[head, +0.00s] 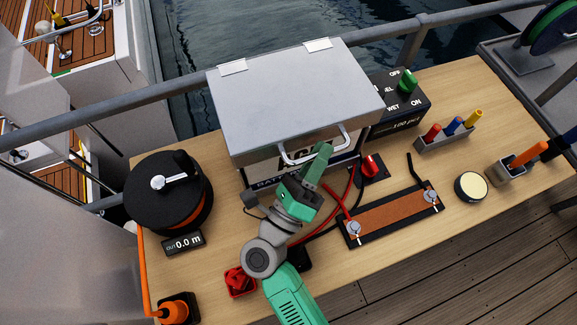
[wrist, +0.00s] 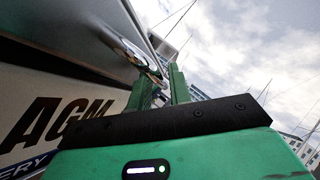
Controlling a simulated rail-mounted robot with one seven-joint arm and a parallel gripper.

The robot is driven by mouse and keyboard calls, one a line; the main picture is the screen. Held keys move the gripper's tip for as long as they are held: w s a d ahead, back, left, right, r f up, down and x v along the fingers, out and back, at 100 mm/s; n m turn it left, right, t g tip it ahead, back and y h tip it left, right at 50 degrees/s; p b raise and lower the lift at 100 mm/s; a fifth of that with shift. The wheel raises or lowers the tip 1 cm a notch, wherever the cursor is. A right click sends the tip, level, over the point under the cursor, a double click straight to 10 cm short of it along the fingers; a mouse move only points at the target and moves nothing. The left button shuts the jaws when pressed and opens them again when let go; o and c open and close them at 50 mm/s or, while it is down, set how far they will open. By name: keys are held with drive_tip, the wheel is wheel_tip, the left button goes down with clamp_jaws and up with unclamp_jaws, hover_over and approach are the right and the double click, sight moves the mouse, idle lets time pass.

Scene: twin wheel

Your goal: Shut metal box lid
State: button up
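The metal box's grey lid (head: 290,95) lies over the white battery body (head: 262,178) at the back middle of the bench, its top facing up and tilted toward me. A silver handle (head: 300,160) sticks out from the lid's front edge. The lid's underside edge shows above the AGM label (wrist: 65,120).
A black cable reel (head: 165,195) stands at the left. A switch box (head: 400,110) stands close to the lid's right side. A red knob (head: 372,165), an orange-brown strip (head: 388,212) and red cables lie right of my arm.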

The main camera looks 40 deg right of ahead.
drive_tip(key=s+a+f, duration=0.1)
drive_tip(key=s+a, duration=0.2)
drive_tip(key=a, duration=1)
drive_tip(key=shift+s+a+p, duration=0.25)
drive_tip(key=shift+a+p, duration=0.05)
drive_tip(key=shift+p, duration=0.05)
